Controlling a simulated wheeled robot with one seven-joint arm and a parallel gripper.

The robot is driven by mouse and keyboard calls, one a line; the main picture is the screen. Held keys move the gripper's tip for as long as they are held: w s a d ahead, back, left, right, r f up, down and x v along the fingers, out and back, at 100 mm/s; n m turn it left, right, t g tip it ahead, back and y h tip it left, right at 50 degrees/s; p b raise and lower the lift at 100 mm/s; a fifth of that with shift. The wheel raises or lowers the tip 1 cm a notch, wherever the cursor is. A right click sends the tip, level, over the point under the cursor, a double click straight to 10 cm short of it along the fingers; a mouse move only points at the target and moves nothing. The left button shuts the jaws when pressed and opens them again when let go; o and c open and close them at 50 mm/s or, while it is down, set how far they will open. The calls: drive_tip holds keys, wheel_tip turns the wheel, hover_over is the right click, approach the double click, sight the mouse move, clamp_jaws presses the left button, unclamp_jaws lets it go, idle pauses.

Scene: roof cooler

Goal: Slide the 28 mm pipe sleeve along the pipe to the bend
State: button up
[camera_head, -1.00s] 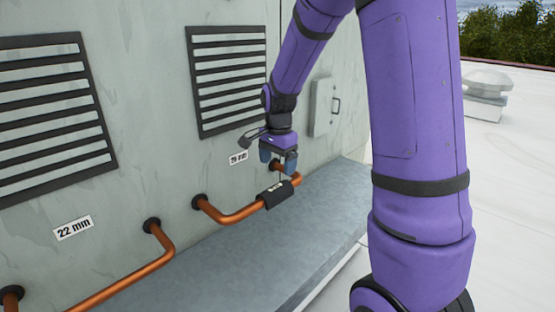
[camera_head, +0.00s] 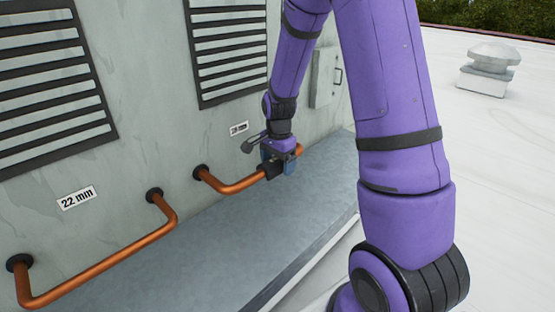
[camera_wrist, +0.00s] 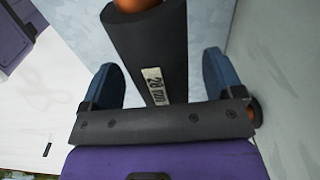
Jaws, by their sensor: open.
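The black 28 mm pipe sleeve (camera_head: 272,170) sits around the far copper pipe (camera_head: 233,188), close to that pipe's right end. In the wrist view the sleeve (camera_wrist: 150,50) shows its white "28 mm" label, with copper at its end near the top of the picture. My gripper (camera_head: 279,165) is down at the sleeve, and its blue fingers (camera_wrist: 164,80) stand open on either side of it.
A second copper pipe (camera_head: 110,260), by the "22 mm" label (camera_head: 76,198), runs nearer on the left. The grey wall (camera_head: 150,110) with louvred vents stands close behind the pipes. A grey ledge (camera_head: 250,240) lies below them. White roof is open on the right.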

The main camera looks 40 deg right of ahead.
drive_tip(key=c, duration=1)
drive_tip(key=shift+d, duration=0.1)
drive_tip(key=shift+w+d, duration=0.15)
drive_tip(key=shift+d, duration=0.65)
drive_tip(key=shift+w+d, duration=0.15)
drive_tip(key=shift+d, duration=0.65)
drive_tip(key=o, duration=1)
drive_tip(key=shift+r, duration=0.1)
